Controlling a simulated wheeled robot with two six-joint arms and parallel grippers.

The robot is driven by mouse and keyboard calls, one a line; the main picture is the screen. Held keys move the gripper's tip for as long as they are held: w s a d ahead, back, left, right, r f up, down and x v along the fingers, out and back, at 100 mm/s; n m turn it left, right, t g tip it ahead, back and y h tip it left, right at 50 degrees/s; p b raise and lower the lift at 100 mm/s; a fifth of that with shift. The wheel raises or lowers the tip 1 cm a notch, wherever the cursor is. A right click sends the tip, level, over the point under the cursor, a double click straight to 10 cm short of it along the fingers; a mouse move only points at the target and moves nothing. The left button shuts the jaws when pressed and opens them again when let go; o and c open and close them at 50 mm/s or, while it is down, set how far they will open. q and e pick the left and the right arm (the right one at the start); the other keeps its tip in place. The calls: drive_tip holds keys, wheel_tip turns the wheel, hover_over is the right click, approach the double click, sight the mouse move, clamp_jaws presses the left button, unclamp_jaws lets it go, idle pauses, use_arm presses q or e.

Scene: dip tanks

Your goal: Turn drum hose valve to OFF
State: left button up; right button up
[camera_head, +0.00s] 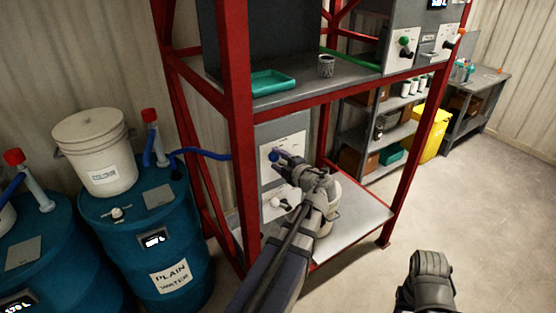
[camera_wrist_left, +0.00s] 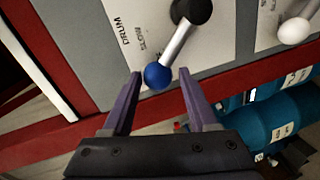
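The valve lever with a blue ball knob (camera_head: 273,156) is on a white plate on the grey panel inside the red frame. In the left wrist view, the blue knob (camera_wrist_left: 157,76) ends a metal lever (camera_wrist_left: 178,43) from a black hub (camera_wrist_left: 191,9). My left gripper (camera_head: 287,163) is at this valve. In the wrist view its two purple fingers are open, one on each side of the knob, with gaps visible. The plate's lettering is rotated and only partly readable. My right gripper (camera_head: 432,270) is low at right, away from the valve; its fingers are unclear.
A white-knobbed valve (camera_head: 275,202) sits below the blue one. Red frame posts (camera_head: 240,130) flank the panel, and a grey shelf (camera_head: 345,222) lies beneath. Blue drums (camera_head: 150,235) with a blue hose (camera_head: 205,153) stand at left. The floor at right is clear.

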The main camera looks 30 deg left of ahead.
use_arm(q)
drive_tip(key=shift+o, duration=1.1)
drive_tip(key=p+v, duration=0.1)
drive_tip(key=v, duration=0.6)
drive_tip(key=shift+d+p, duration=0.3)
drive_tip(key=shift+d, duration=0.1)
drive_tip(key=shift+s, duration=0.15)
drive_tip(key=s+d+f+m+g+h+b, duration=0.1)
drive_tip(key=s+d+f+m+h+b, duration=0.1)
drive_tip(key=d+f+m+b, duration=0.4)
drive_tip(key=s+d+f+m+g+h+b, duration=0.1)
drive_tip(key=d+f+m+h, duration=0.2)
drive_tip(key=f, duration=0.6)
drive_tip(key=s+d+f+m+h+b, duration=0.1)
drive_tip(key=s+d+f+m+b, duration=0.1)
drive_tip(key=d+f+m+b, duration=0.35)
drive_tip(key=s+d+f+m+g+h+b, duration=0.2)
drive_tip(key=s+d+f+m+h+b, duration=0.1)
drive_tip(key=d+f+m, duration=0.5)
drive_tip(key=s+d+f+m+g+h+b, duration=0.2)
drive_tip(key=s+d+f+m+h+b, duration=0.2)
drive_tip(key=s+d+f+m, duration=0.2)
drive_tip(key=shift+s+d+f+m+b, duration=0.4)
drive_tip(key=shift+d+f+m, duration=1.05)
drive_tip(key=shift+m, duration=0.9)
